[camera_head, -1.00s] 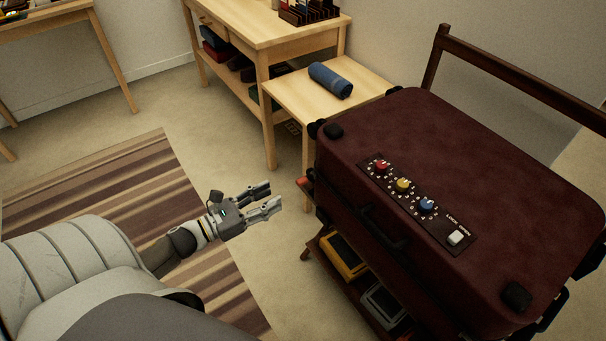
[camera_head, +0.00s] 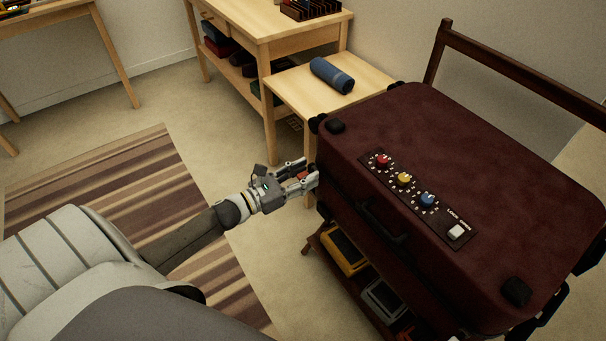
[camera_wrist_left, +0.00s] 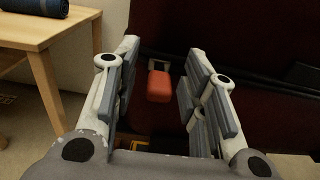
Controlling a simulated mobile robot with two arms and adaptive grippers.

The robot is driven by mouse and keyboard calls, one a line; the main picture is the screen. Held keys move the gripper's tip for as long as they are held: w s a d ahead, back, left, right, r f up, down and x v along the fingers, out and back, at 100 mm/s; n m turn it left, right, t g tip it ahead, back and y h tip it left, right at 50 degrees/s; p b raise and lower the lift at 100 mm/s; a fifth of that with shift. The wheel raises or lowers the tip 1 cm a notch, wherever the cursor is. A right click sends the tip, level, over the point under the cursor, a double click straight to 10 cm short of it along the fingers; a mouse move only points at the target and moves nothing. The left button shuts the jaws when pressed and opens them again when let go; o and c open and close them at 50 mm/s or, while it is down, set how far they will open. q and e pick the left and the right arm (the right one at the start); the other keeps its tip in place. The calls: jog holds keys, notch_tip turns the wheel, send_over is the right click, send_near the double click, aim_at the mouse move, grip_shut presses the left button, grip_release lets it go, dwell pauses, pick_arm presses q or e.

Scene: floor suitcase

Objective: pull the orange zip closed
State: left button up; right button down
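The dark red suitcase (camera_head: 480,165) lies flat on a low rack, with a panel of red, yellow and blue dials on its top. The orange zip pull (camera_wrist_left: 159,86) sticks out from the suitcase's side; in the head view a small part of it (camera_head: 303,175) shows between my fingers. My left gripper (camera_head: 304,172) is at the suitcase's near left corner. In the left wrist view its fingers (camera_wrist_left: 160,85) are open on either side of the pull, with gaps on both sides. My right gripper is not in view.
A small wooden table (camera_head: 290,85) with a rolled blue towel (camera_head: 332,75) stands behind the gripper. The rack's lower shelf holds a yellow-edged box (camera_head: 345,250) and a grey one (camera_head: 384,299). A striped rug (camera_head: 110,190) lies on the floor at left.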

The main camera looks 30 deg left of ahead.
pick_arm(q)
grip_shut()
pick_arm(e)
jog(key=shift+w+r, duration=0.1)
